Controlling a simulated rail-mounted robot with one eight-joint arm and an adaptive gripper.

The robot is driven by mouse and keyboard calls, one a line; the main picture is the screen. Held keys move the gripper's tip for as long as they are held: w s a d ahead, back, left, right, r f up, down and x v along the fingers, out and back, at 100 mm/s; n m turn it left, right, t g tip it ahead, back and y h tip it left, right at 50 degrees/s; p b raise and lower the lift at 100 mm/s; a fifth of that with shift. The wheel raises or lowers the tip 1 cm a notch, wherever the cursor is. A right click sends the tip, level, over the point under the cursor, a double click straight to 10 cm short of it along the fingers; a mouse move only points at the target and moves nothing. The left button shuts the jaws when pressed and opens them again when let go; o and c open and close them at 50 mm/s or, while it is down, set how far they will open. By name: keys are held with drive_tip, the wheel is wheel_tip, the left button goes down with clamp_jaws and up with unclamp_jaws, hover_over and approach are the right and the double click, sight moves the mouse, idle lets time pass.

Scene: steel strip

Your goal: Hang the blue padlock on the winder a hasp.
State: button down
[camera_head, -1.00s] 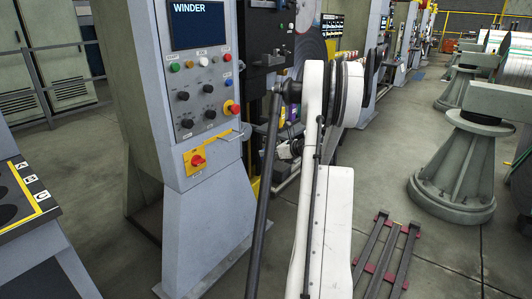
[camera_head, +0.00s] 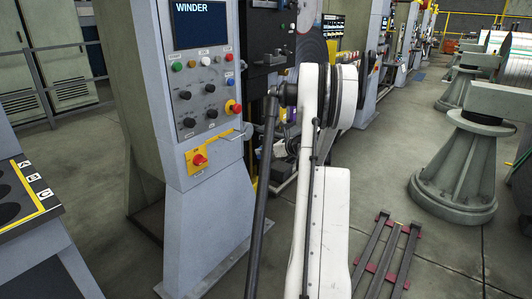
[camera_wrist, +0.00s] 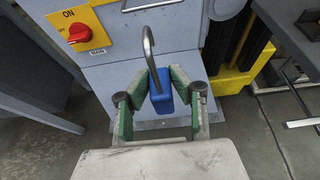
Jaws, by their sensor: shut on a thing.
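The blue padlock (camera_wrist: 161,98) is held upright in the wrist view, its open-looking grey shackle curving up above the body. My gripper (camera_wrist: 162,78) is shut on the padlock's body with its green-sided fingers. The grey winder cabinet (camera_head: 207,215), labelled WINDER on its screen, stands left of my arm in the head view. A metal bar or loop (camera_head: 231,135) sticks out beside its yellow switch plate; I cannot tell whether this is the hasp. In the wrist view a similar metal part (camera_wrist: 145,4) shows at the top edge, apart from the shackle. The padlock cannot be made out in the head view.
A red rotary switch (camera_head: 199,160) sits on the yellow plate. A red push button (camera_head: 235,108) sticks out above it. A yellow base (camera_wrist: 240,74) stands right of the cabinet. A dark rack (camera_head: 389,255) lies on the floor at right, with open floor around it.

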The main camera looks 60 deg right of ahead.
drive_tip(key=w+d, duration=0.1)
drive_tip(key=w, duration=1.2)
drive_tip(key=shift+w+d+b, duration=0.2)
drive_tip(key=shift+d+b, duration=0.1)
drive_tip(key=shift+b, duration=0.1)
idle(1.0)
idle(0.5)
drive_tip(key=shift+f+b, duration=0.7)
drive_tip(key=shift+f, duration=0.5)
drive_tip(key=shift+f+b, duration=0.35)
drive_tip(key=shift+f, duration=0.25)
drive_tip(key=c, duration=1.4)
unclamp_jaws()
drive_tip(key=shift+c, duration=0.2)
drive_tip(key=v, duration=1.2)
